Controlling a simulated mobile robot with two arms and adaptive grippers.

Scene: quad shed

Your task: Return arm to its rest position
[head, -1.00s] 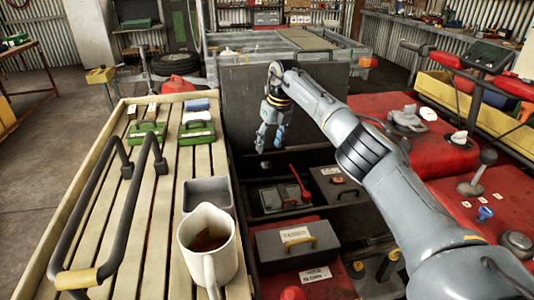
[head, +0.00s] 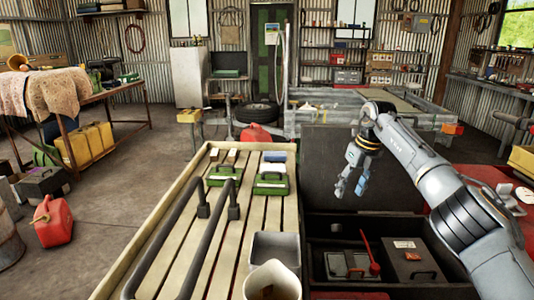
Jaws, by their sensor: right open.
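My right arm reaches in from the lower right of the head view. Its gripper (head: 349,178) hangs fingers down, open and empty, in the air above the open dark compartment (head: 330,232). Nothing touches its fingers. Below it in the compartment are a grey case (head: 347,263) with a red-handled tool (head: 369,250) and a dark box with a white label (head: 409,262). My left gripper is not in view.
A red can (head: 52,221) stands on the floor at left, where some floor is clear.

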